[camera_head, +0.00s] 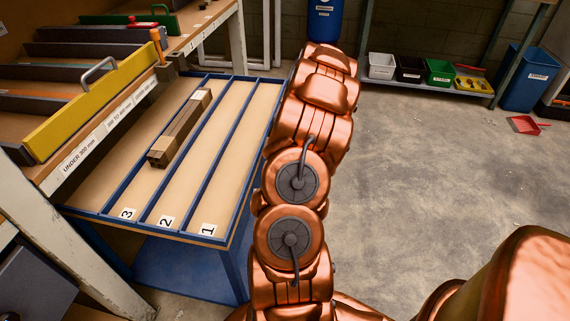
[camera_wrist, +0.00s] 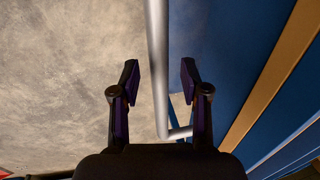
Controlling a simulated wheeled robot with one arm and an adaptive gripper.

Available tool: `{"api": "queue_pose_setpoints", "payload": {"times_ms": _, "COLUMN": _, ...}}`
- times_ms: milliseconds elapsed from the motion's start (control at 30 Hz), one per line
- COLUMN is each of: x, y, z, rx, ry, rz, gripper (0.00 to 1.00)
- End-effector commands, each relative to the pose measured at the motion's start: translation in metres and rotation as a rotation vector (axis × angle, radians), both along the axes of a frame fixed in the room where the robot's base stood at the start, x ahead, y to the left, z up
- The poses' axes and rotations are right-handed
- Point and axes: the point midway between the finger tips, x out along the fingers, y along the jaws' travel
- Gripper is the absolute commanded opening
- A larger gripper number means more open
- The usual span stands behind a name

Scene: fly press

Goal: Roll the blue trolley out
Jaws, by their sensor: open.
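The blue trolley (camera_head: 228,165) has a blue frame and a wooden top split by blue dividers into lanes marked 3, 2 and 1. It stands left of my arm, partly beside and under the shelving. In the wrist view its blue side (camera_wrist: 225,45) fills the right. A grey metal handle bar (camera_wrist: 157,35) runs down the picture and bends right towards the trolley. My gripper (camera_wrist: 160,68) is open, with one finger on each side of the bar in the picture. I cannot tell whether the bar is within finger depth. My arm hides the gripper in the head view.
A rack with a yellow divider (camera_head: 95,105) stands at the left. Bins on a low shelf (camera_head: 430,85), a blue bin (camera_head: 525,80) and a red dustpan (camera_head: 525,125) are far right. Floor right of my arm is clear.

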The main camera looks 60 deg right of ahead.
Motion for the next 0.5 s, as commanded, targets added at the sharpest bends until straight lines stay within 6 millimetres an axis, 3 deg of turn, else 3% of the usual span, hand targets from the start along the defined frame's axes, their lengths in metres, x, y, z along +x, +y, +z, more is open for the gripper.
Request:
{"api": "queue_pose_setpoints", "payload": {"times_ms": 167, "x": -0.002, "y": -0.003, "z": 0.014, "rx": -0.005, "ry": -0.003, "rz": -0.001, "gripper": 0.45}}
{"api": "queue_pose_setpoints", "payload": {"times_ms": 500, "x": -0.014, "y": -0.006, "z": 0.075, "rx": -0.003, "ry": -0.002, "rz": -0.001, "gripper": 0.45}}
